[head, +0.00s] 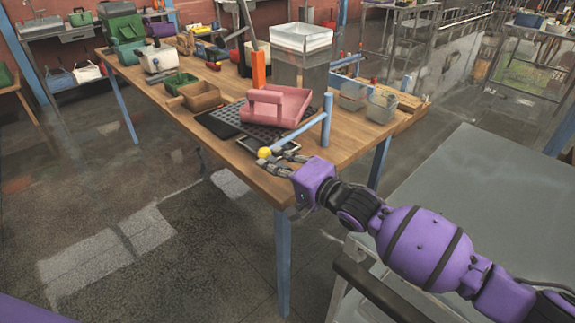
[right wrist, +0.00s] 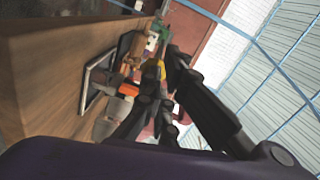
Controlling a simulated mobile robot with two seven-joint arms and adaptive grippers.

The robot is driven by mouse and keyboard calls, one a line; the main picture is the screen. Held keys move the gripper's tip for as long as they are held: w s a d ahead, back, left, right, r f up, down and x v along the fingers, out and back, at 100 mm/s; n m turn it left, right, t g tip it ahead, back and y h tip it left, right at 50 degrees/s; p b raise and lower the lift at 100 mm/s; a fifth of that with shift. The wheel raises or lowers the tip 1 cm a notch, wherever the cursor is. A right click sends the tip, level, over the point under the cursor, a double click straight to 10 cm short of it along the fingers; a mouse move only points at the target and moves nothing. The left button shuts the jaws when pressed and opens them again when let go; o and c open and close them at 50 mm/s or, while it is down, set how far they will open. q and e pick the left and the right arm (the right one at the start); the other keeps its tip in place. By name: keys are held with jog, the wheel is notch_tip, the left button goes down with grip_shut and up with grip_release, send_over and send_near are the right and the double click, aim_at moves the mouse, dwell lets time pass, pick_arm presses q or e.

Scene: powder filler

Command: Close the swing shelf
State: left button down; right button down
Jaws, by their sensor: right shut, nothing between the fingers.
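The swing shelf appears as a blue post (head: 327,120) with a blue arm (head: 298,133) reaching left over the table corner. A yellow ball knob (head: 264,153) is at the arm's end. A pink tray (head: 283,103) stands behind the arm, over a dark perforated plate (head: 232,122). My right gripper (head: 280,162) is shut and empty, close beside the knob at the table's front edge; I cannot tell whether they touch. In the right wrist view, the dark fingers (right wrist: 160,92) partly hide a yellow patch (right wrist: 162,70), likely the knob. My left gripper is out of view.
The wooden table (head: 215,150) carries brown (head: 200,96) and green (head: 180,82) bins, an orange post (head: 258,70) and a white-topped grey container (head: 302,50). Clear bins (head: 381,107) stand right of the blue post. A grey surface (head: 480,190) lies at right. The floor at left is clear.

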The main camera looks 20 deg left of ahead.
jog(key=shift+x, duration=1.05)
jog(key=shift+s+a+r, duration=0.1)
jog(key=shift+s, duration=0.05)
